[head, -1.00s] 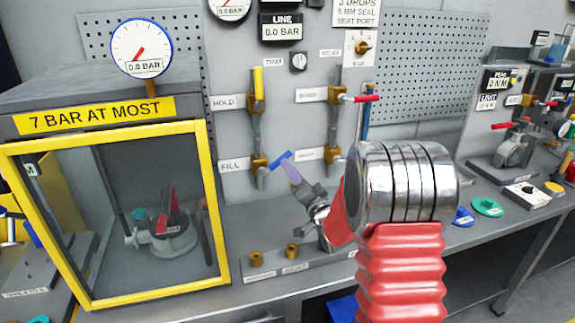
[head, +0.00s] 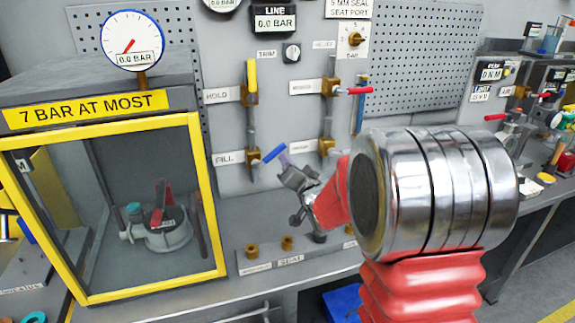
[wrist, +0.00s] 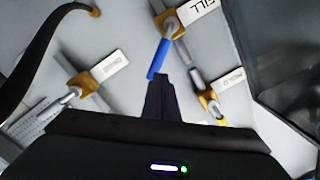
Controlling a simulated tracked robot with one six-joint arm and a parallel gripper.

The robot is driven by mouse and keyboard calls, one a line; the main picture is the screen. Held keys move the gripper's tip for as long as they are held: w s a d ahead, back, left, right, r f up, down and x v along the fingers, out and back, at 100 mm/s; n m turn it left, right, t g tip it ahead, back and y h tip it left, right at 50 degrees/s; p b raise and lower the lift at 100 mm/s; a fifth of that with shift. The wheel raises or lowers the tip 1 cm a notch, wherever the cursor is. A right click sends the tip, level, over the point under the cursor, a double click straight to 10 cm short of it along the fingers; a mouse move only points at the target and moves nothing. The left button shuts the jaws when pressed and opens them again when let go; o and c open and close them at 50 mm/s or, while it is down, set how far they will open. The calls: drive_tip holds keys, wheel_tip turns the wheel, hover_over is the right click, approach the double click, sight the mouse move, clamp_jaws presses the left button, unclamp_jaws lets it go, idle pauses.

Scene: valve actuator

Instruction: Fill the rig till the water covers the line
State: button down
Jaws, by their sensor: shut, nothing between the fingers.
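The FILL valve (head: 254,160) is a brass body on the grey wall panel, beside its FILL label (head: 228,157). Its blue lever (head: 275,152) slants up to the right; it also shows in the wrist view (wrist: 159,57). My gripper (head: 284,161) is shut and empty, with its tip at the lever's free end. In the wrist view, my fingertips (wrist: 158,78) reach the lever's end or sit just short of it; contact is unclear. A yellow-framed window (head: 220,225) encloses a grey valve (head: 168,232). I cannot make out any water or fill line.
The HOLD valve's yellow lever (head: 252,76) points up. A red lever (head: 353,91) sticks out right, near a blue upright tube (head: 359,118). Brass fittings (head: 286,243) stand on the bench below. The gauge (head: 132,42) and LINE display (head: 274,22) read 0.0 bar.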

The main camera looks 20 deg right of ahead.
drive_tip(key=s+a+n+g, duration=0.2)
drive_tip(key=s+a+g, duration=0.2)
drive_tip(key=s, duration=0.9)
drive_tip(key=s+a+f+n+g, duration=0.1)
drive_tip(key=s+a+n+g, duration=0.2)
drive_tip(key=s, duration=1)
drive_tip(key=s+a+f+n+g, duration=0.1)
drive_tip(key=s+a+g, duration=0.3)
drive_tip(key=s, duration=0.9)
drive_tip(key=shift+a+f+n+g, duration=0.3)
drive_tip(key=shift+n+g, duration=0.3)
drive_tip(key=shift+n, duration=0.3)
drive_tip(key=shift+s, duration=0.1)
